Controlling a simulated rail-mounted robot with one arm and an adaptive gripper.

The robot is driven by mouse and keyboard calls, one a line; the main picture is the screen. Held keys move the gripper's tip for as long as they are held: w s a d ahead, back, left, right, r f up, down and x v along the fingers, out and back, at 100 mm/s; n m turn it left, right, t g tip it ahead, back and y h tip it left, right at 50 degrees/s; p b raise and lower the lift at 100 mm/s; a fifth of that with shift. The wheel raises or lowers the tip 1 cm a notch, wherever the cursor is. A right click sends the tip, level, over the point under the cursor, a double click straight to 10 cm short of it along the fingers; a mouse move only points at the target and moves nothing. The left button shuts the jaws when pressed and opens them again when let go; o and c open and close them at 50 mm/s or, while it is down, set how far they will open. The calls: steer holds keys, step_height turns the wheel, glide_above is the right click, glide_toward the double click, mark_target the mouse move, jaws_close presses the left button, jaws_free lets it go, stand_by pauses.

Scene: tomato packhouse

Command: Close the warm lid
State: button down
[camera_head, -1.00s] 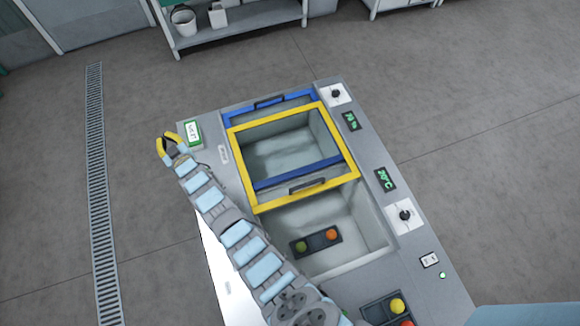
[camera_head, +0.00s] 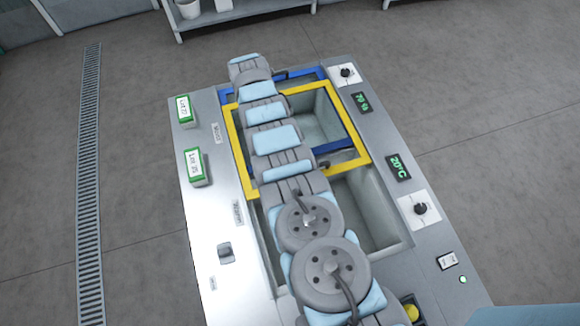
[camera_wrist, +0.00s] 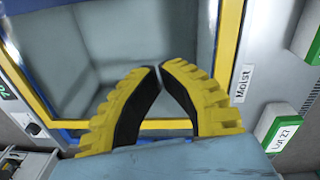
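The warm lid, with a yellow frame (camera_head: 236,152) and a clear pane, lies over the rear "Moist" compartment. The front "Warm" compartment (camera_head: 375,205) is uncovered. A blue-framed lid (camera_head: 322,73) lies under or beyond the yellow one over the rear. My arm stretches across both compartments and covers much of the lid. My gripper (camera_wrist: 159,68) shows only in the wrist view, its yellow fingers meeting or nearly meeting at the tips with nothing between them. The tips appear above the pane, near the far yellow bar (camera_wrist: 150,125); whether they touch the lid is unclear.
Two label holders, "Lot 27" (camera_head: 184,108) and another (camera_head: 195,165), stand on the left rim. Displays (camera_head: 398,167) and knobs (camera_head: 420,209) line the right rim. A grey block (camera_head: 225,252) sits front left. The floor around the bench is clear; a shelf stands behind.

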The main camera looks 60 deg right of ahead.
steer(key=s+r+g+y+b, duration=0.2)
steer(key=s+r+y, duration=0.1)
steer(key=s, duration=0.6)
steer(key=shift+m, duration=0.4)
steer(key=x, duration=0.7)
steer(key=b+x, duration=0.1)
steer(key=x, duration=0.2)
steer(key=shift+w+a+f, duration=0.1)
steer(key=shift+a+f, duration=0.25)
steer(key=shift+a, duration=0.05)
steer(key=shift+s+a+r+p, duration=0.15)
steer(key=shift+s+r+p, duration=0.15)
steer(key=shift+p, duration=0.5)
steer(key=shift+s+a+p, duration=0.35)
steer(key=shift+s+p, duration=0.05)
steer(key=shift+p, duration=0.85)
steer(key=shift+s+a+f, duration=0.2)
steer(key=shift+a+f, duration=0.05)
steer(key=shift+s+a+f+p, duration=0.1)
steer(key=shift+s+a+p, duration=0.2)
steer(key=shift+s+p, duration=0.15)
steer(key=shift+s+a+f, duration=0.1)
steer(key=shift+s+a, duration=0.05)
